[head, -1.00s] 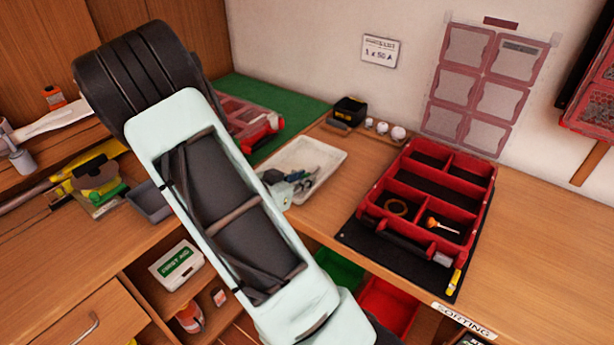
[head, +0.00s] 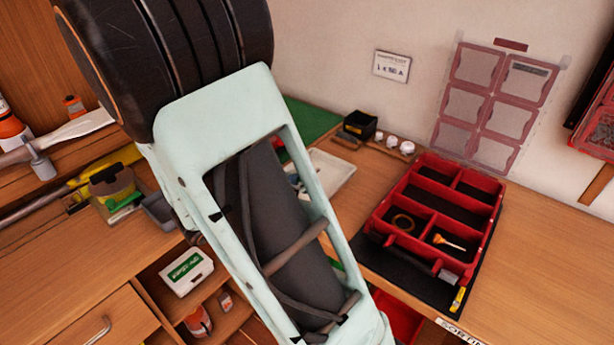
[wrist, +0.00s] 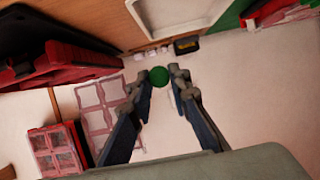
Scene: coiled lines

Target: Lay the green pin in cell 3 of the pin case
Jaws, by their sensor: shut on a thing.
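My gripper (wrist: 161,78) shows in the wrist view, its two fingers shut on a round green thing, the head of the green pin (wrist: 159,76). The rest of the pin is hidden. In the head view my own arm hides the gripper and the pin. A red case with several black-floored cells (head: 440,205), which looks like the pin case, lies on a black mat at the right. One cell holds a tan ring, another an orange-headed piece. No cell numbers can be read. The case also shows at the upper left of the wrist view (wrist: 62,70), apart from my gripper.
A white tray (head: 336,170) lies behind my arm, partly hidden. A black box (head: 360,124) and several small white round things stand near the wall. A clear pocket sheet (head: 492,105) hangs on the wall. Bare wood (head: 540,255) lies right of the case.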

